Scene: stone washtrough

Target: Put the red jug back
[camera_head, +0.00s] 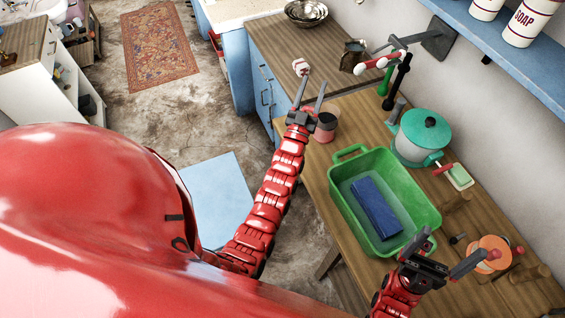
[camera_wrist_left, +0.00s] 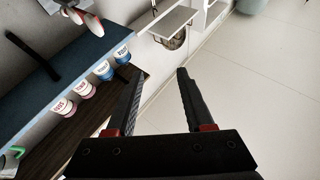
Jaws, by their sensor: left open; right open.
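No thing is clearly a red jug. A pinkish-red round vessel with a dark top (camera_head: 327,126) stands at the near left edge of the wooden counter, partly hidden by my left gripper; I cannot tell if it is the jug. My left gripper (camera_head: 312,82) is open and empty, its fingers pointing up and away above this vessel. Its open fingers also show in the left wrist view (camera_wrist_left: 160,73), with nothing between them. My right gripper (camera_head: 455,247) is open with nothing visible between its fingers, near the front end of the green basin (camera_head: 348,207).
A blue block (camera_head: 376,207) lies in the basin. A teal-lidded pot (camera_head: 423,133), a dark metal jug (camera_head: 352,56) and an orange round item (camera_head: 494,253) stand on the counters. A blue shelf (camera_head: 520,58) with labelled jars (camera_head: 528,22) overhangs the right.

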